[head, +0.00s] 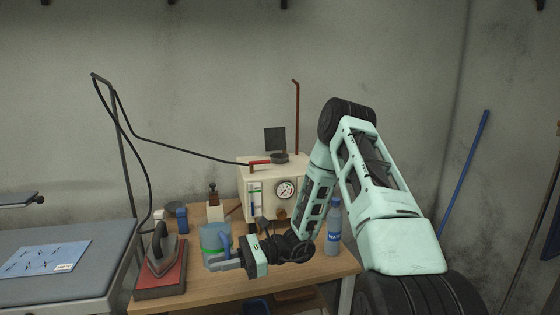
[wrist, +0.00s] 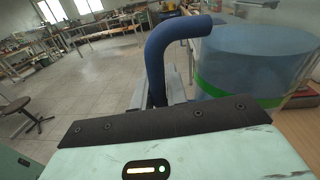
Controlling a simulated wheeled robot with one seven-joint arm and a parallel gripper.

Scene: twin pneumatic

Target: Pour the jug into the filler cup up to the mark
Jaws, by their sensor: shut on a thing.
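The jug (head: 213,240) is a clear bluish vessel with a green band and a blue handle, on or just above the wooden table in the head view. In the wrist view the jug (wrist: 255,62) fills the upper right, looking upright. My gripper (head: 232,262) is shut on the jug's blue handle, which stands between the fingers in the wrist view (wrist: 155,95). The filler cup looks to be the small dark cup (head: 279,158) on top of the cream machine (head: 246,185). Its mark is too small to make out.
The machine carries a round gauge, a sight tube and a red lever (head: 259,163). A water bottle (head: 334,228) stands right of my arm. An iron (head: 160,250) on a red base is left of the jug, beside an ironing board (head: 60,285). A black hose hangs behind.

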